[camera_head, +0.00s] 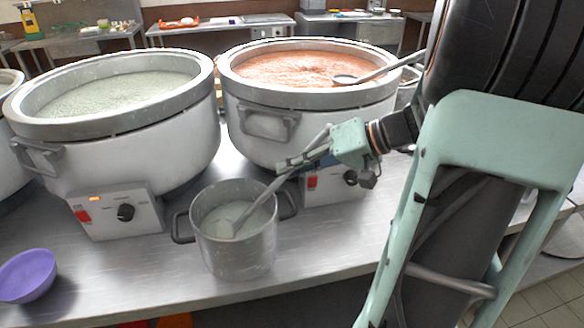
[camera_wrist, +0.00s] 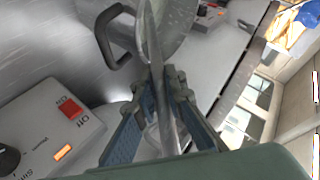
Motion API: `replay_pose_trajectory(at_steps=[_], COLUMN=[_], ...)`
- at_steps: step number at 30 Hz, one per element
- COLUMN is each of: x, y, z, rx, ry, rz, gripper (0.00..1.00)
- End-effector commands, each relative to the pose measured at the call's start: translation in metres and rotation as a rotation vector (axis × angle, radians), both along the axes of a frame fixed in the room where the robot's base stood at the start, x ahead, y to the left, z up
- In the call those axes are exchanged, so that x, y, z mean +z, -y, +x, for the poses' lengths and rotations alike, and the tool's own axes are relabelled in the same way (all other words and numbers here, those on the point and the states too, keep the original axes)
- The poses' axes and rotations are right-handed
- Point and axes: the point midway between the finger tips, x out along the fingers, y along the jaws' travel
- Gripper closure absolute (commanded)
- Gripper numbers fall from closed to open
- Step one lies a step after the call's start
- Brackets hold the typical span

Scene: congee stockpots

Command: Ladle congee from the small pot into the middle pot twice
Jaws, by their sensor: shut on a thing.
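The small metal pot (camera_head: 240,255) stands on the counter front and holds pale congee (camera_head: 222,212). My gripper (camera_head: 298,164) is above its right rim, shut on the grey handle of a ladle (camera_head: 258,200). The ladle slants down into the small pot; its bowl is hidden in the congee. In the wrist view, the handle (camera_wrist: 154,45) runs between the fingers of my gripper (camera_wrist: 166,85), and part of the small pot (camera_wrist: 172,25) shows. Of three large pots visible, the middle one (camera_head: 165,150) holds pale greenish congee; the right one (camera_head: 245,120) holds orange-red congee.
A second ladle (camera_head: 385,70) rests in the orange-red pot, handle toward the right. A purple bowl (camera_head: 27,275) sits at the counter's left front. A third large pot (camera_head: 8,140) is cut off at the left. Control boxes (camera_head: 118,212) project from the pot fronts.

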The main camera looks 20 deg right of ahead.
Motion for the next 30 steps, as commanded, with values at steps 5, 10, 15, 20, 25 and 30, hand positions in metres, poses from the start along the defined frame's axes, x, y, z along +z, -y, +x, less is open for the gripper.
replay_pose_trajectory(at_steps=[5, 10, 15, 20, 25, 30], x=[0.010, 0.026, 0.042, 0.057, 0.073, 0.088], y=[0.000, 0.000, 0.000, 0.000, 0.000, 0.000], z=[0.000, 0.000, 0.000, 0.000, 0.000, 0.000], rx=[0.000, 0.001, -0.001, 0.000, 0.001, 0.000], ry=[0.002, 0.002, 0.001, 0.002, 0.002, 0.001], rz=[0.000, 0.000, 0.000, -0.001, 0.000, 0.000], gripper=[1.00, 1.00, 1.00, 1.00, 1.00, 1.00])
